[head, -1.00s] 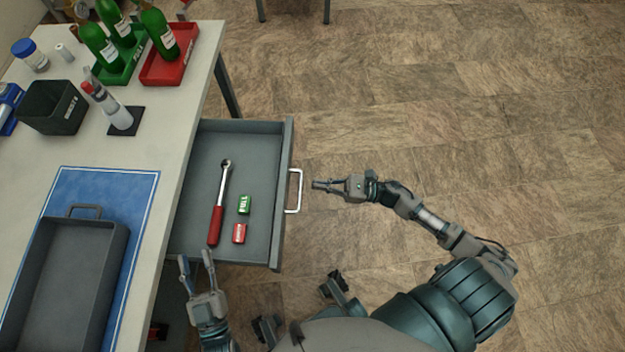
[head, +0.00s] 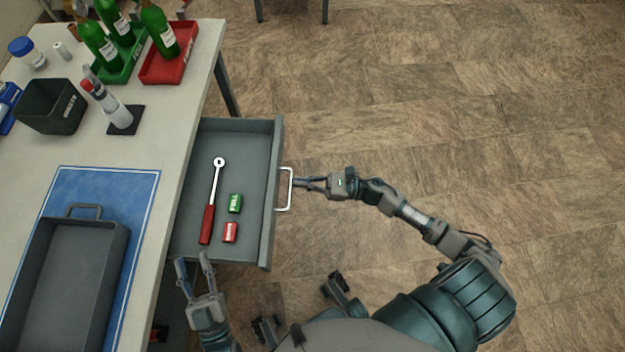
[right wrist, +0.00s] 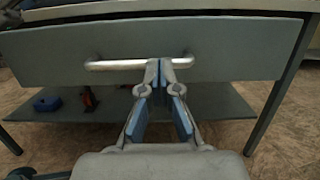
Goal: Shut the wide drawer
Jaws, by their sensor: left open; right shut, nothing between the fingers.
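The wide grey drawer (head: 255,150) stands pulled out from the right side of the workbench. Its pale bar handle (head: 285,188) is on the front, and the front also fills the upper part of the right wrist view (right wrist: 220,52). My right gripper (head: 297,183) is shut and empty, its fingertips at the handle bar; in the right wrist view the tips (right wrist: 160,64) meet the bar (right wrist: 125,66). My left gripper (head: 191,258) is open and empty near the bench edge, by the drawer's near end.
The bench (head: 150,150) carries bottles in trays, a black bin (head: 52,106) and a grey tray (head: 118,245). The floor right of the drawer is clear.

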